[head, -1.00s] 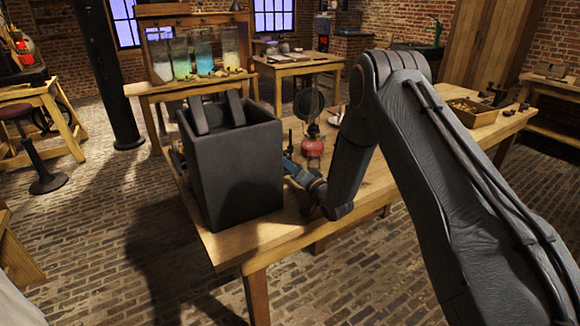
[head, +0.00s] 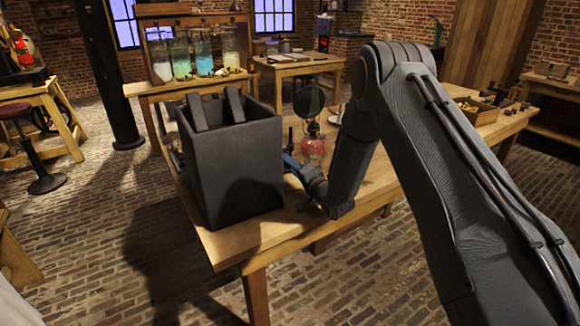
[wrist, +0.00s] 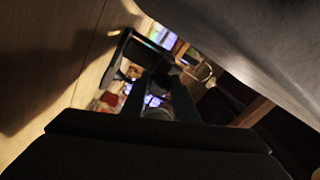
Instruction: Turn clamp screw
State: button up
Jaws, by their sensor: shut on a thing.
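The large dark square jar (head: 240,170) stands near the left front end of the wooden table, with two dark slabs (head: 235,106) showing at its open top. The jar's grey wall (wrist: 245,45) runs close along the upper right there.
A red-based lamp or burner with a round dark disc (head: 313,145) stands just behind my wrist. A wooden tray (head: 475,112) lies at the far right. Glass jars with coloured liquid (head: 203,52) stand on a rear bench. The table's front right is bare.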

jog(key=shift+m, duration=1)
jog(key=shift+b, duration=0.3)
jog(key=o, duration=1.1)
jog(key=shift+c, duration=0.2)
jog(key=shift+s+d, duration=0.1)
jog(key=b+v, duration=0.1)
jog(key=v, duration=0.6)
jog(key=shift+s+d, duration=0.2)
jog(key=shift+s, duration=0.05)
